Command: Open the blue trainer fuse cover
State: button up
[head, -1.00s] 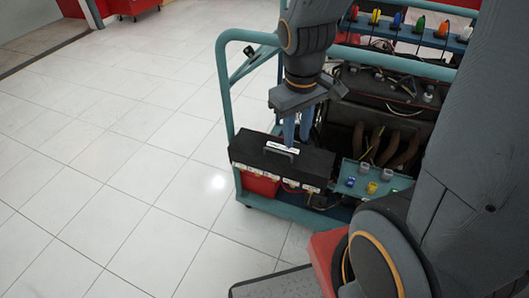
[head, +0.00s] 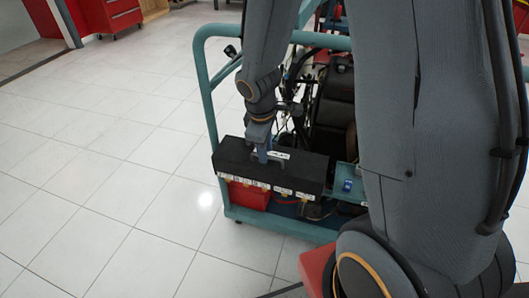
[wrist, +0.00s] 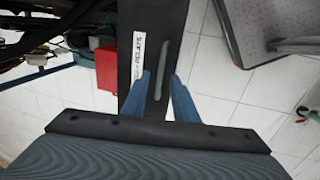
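The fuse cover (head: 312,168) is a long black lid with a white label and a raised handle, closed on the front of the teal trainer cart (head: 203,95). It also shows in the wrist view (wrist: 133,15), where the grey bar handle (wrist: 160,65) runs lengthwise along it. My gripper (head: 263,158) points down at the handle. In the wrist view its two blue fingers (wrist: 160,88) are apart, one on each side of the handle's near end. Whether they touch the handle cannot be told. The arm hides part of the cart.
A red box (head: 248,196) sits under the cover's left part. A row of small white labels (head: 262,186) runs along the cover's front edge. A teal panel with a blue part (head: 347,186) is to the right. Tiled floor (head: 120,190) to the left is clear.

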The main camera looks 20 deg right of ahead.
jog(key=shift+f, duration=0.3)
grip_shut()
dwell(1.3)
